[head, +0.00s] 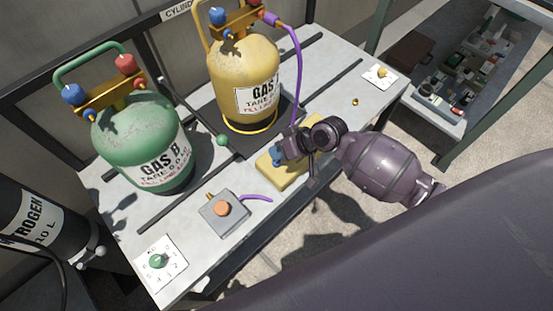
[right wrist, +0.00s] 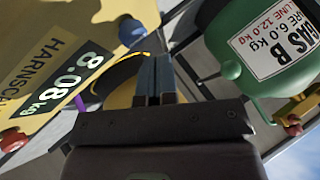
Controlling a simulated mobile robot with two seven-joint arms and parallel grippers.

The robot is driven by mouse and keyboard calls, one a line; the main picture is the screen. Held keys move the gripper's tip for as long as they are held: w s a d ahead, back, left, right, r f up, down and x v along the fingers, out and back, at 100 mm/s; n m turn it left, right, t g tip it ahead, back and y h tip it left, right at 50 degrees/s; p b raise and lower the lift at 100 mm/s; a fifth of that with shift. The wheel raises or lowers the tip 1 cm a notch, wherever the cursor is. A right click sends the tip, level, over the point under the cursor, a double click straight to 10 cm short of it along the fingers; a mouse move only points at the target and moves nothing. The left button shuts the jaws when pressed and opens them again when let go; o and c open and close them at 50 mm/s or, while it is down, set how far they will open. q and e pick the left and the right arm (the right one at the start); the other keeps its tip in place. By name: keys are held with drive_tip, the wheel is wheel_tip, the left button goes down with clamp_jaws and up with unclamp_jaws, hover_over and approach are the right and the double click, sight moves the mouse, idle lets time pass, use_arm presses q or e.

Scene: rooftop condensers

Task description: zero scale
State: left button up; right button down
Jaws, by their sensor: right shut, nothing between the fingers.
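A yellow scale indicator box (head: 272,178) sits at the bench's front edge, partly hidden behind my right gripper (head: 283,152). In the right wrist view its face (right wrist: 45,60) carries the letters HARNSCA and a dark display (right wrist: 65,85) reading 8.08 kg. A blue button (right wrist: 131,30) and a red button (right wrist: 12,139) show on it. My right gripper is shut and empty (right wrist: 156,80), close to the box and near the blue button; contact cannot be told. A yellow gas cylinder (head: 242,72) stands on a dark platform (head: 222,150) behind. My left gripper is not in view.
A green cylinder marked GAS B (head: 145,140) stands at left. A grey box with an orange button (head: 223,209), a white dial plate (head: 160,262) and a purple hose (head: 298,65) are around. A lower shelf (head: 440,110) of small items is at right.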

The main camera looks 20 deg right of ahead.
drive_tip(key=shift+f, duration=0.1)
idle(0.3)
drive_tip(key=shift+f, duration=0.3)
drive_tip(key=shift+f+b, duration=0.4)
drive_tip(key=shift+f, duration=0.25)
idle(0.9)
drive_tip(key=shift+r, duration=0.15)
drive_tip(key=shift+r+p, duration=0.4)
drive_tip(key=shift+r, duration=0.15)
drive_tip(key=shift+r+p, duration=0.3)
drive_tip(key=shift+r, duration=0.1)
